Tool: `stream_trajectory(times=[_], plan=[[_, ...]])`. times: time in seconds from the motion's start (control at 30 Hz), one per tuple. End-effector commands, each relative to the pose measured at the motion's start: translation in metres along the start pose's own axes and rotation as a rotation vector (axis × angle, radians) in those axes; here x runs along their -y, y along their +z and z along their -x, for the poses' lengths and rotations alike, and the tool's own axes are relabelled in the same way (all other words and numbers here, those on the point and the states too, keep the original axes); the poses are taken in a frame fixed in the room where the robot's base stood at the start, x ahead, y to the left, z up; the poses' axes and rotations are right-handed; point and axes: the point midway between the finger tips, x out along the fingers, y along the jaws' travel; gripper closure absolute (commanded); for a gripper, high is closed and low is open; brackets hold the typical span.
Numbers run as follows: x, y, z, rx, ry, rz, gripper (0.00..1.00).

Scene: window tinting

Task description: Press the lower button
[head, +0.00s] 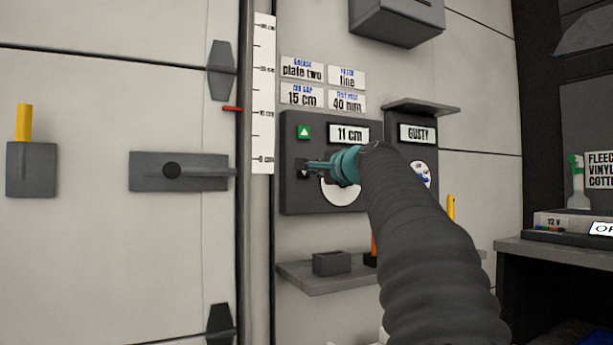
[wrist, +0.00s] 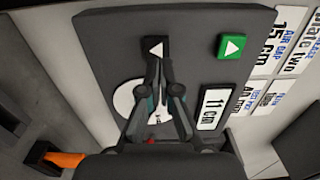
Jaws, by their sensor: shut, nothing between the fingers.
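The dark control panel (head: 290,205) on the wall carries a green button with a white up triangle (head: 304,131). Below it is the lower button (head: 302,174), black and partly hidden by my fingers. In the wrist view the lower button (wrist: 156,46) shows a white triangle, beside the green button (wrist: 232,46). My gripper (head: 308,168) is shut and empty, with its fingertips at the lower button. In the wrist view the fingertips (wrist: 157,65) overlap the button's near edge; I cannot tell whether they touch it. The display (head: 349,134) reads 11 cm.
A white dial (head: 341,193) on the panel is partly behind my gripper. A vertical scale (head: 263,90) with a red pointer (head: 232,108) stands left of the panel. A shelf (head: 310,275) with a grey box lies below. A GUSTY display (head: 417,133) is to the right.

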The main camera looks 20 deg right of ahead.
Motion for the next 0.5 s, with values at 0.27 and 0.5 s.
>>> stream_trajectory(times=[0.27, 0.5], plan=[[0.001, 0.007, 0.056, 0.009, -0.003, 0.000, 1.00], [0.002, 0.007, 0.082, 0.010, -0.002, 0.001, 1.00]])
